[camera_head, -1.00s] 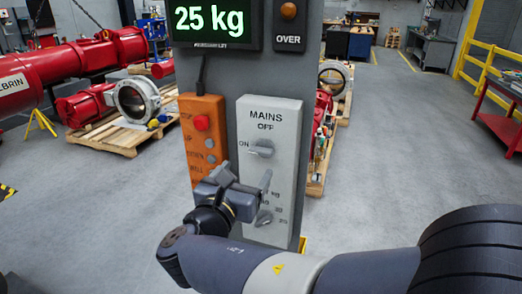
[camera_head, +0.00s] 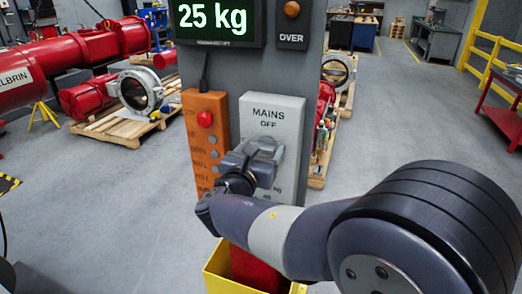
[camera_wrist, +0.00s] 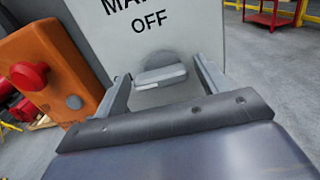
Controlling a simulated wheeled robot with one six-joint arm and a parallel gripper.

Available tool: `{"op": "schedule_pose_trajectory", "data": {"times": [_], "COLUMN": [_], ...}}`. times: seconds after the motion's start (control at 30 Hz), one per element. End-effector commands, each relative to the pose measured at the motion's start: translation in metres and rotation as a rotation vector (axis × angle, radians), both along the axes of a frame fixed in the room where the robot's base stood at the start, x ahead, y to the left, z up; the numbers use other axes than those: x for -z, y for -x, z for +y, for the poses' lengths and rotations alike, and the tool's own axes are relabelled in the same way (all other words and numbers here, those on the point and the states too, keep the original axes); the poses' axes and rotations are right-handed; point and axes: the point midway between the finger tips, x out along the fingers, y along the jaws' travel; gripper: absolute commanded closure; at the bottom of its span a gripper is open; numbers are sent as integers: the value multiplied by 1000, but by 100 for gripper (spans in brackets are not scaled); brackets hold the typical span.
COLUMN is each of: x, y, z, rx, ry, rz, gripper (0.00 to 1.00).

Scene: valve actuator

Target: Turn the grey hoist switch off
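The grey hoist switch is a rotary knob (camera_wrist: 160,76) on a light grey panel (camera_head: 285,108) marked MAINS and OFF. In the wrist view its handle bar lies roughly crosswise below the OFF label. My gripper (camera_head: 266,150) is in front of the panel at the knob. In the wrist view my gripper (camera_wrist: 161,72) has one finger on each side of the knob, with gaps visible. In the head view my gripper largely hides the knob and the ON label.
An orange button box (camera_head: 206,135) with a red button (camera_head: 205,119) is just left of the panel. A display (camera_head: 213,18) above reads 25 kg. A yellow bin (camera_head: 222,275) stands below. Open floor lies to the right.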

Motion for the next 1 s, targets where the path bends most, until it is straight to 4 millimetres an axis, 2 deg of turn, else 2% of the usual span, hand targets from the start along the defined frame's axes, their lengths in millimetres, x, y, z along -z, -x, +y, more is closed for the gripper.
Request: {"op": "schedule_pose_trajectory", "data": {"times": [0.07,0.47,0.77,1.0], "x": [0,0,2,5], "y": [0,0,0,1], "z": [0,0,0,-1], "rx": [0,0,0,-1], "ry": [0,0,-39,-169], "rz": [0,0,-16,-65], "gripper": [36,68,68,68]}}
